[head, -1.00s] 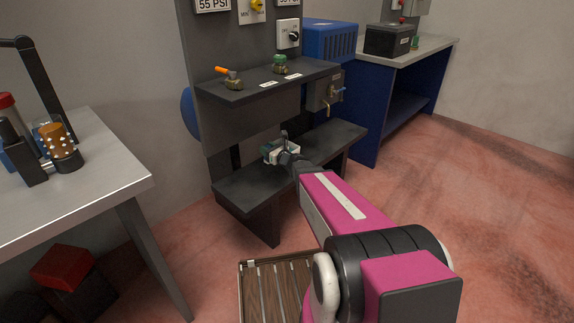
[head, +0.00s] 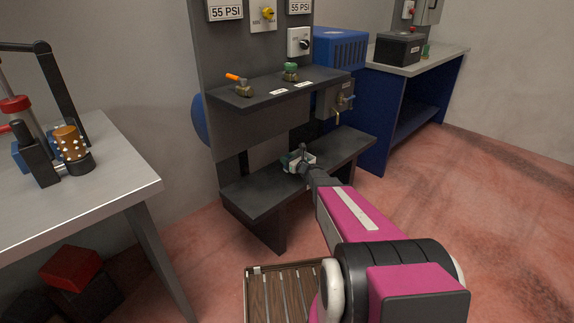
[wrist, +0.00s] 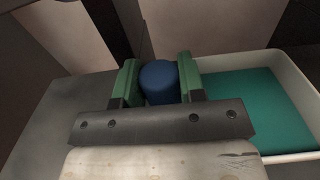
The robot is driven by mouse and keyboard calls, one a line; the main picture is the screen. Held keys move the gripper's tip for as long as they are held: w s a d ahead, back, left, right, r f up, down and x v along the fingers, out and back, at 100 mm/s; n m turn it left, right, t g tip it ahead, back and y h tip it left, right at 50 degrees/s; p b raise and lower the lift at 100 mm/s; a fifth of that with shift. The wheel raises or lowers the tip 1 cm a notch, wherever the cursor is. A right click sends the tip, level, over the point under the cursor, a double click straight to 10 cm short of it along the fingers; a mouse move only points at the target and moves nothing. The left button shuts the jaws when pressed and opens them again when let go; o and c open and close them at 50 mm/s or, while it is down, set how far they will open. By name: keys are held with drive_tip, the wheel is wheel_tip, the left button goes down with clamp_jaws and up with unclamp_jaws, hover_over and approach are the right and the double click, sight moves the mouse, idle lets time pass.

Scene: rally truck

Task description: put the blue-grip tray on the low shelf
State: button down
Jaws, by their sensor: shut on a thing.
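The blue-grip tray is a shallow white-rimmed tray with a teal inside. In the wrist view the tray (wrist: 255,95) extends to the right of my gripper (wrist: 158,78). The green-padded fingers are closed on its round blue grip. In the head view the tray (head: 306,157) is small and partly hidden by my gripper (head: 301,160), over the low shelf. The low shelf (head: 258,191) is the dark lower ledge of the grey panel stand; it also shows in the wrist view (wrist: 45,125). I cannot tell whether the tray touches it.
A metal table (head: 110,190) stands at the left. A slatted wooden surface (head: 285,295) lies low in front. The low shelf's left part is bare.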

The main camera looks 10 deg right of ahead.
drive_tip(key=shift+f, duration=1.4)
drive_tip(key=shift+f, duration=0.15)
drive_tip(key=c, duration=0.7)
unclamp_jaws()
